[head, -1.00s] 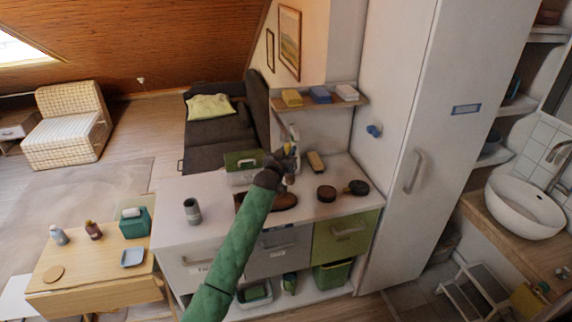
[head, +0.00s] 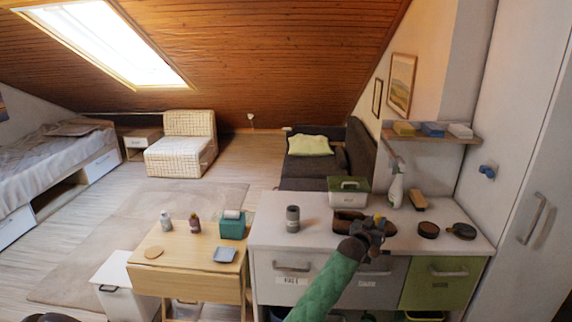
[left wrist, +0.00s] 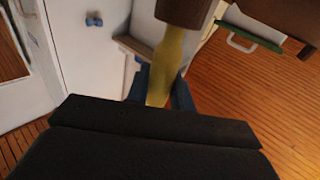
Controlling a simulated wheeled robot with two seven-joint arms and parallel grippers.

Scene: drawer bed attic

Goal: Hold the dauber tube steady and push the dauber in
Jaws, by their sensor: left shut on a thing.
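My left gripper (head: 372,232) is above the front part of the white counter, in front of the brown shoes (head: 347,217). It is shut on a yellow, tapering piece with a brown end, likely the dauber (left wrist: 172,55). In the left wrist view the piece stands out beyond the dark gripper body, with the brown end at the top edge. A grey cylinder (head: 293,219), possibly the dauber tube, stands upright on the counter at the left, apart from the gripper.
On the counter (head: 268,234) are a green-lidded box (head: 348,192), a spray bottle (head: 396,190), a brush (head: 418,200) and two dark round tins (head: 428,230). A wooden table (head: 180,265) with small bottles stands at the left. A tall white cabinet borders the right.

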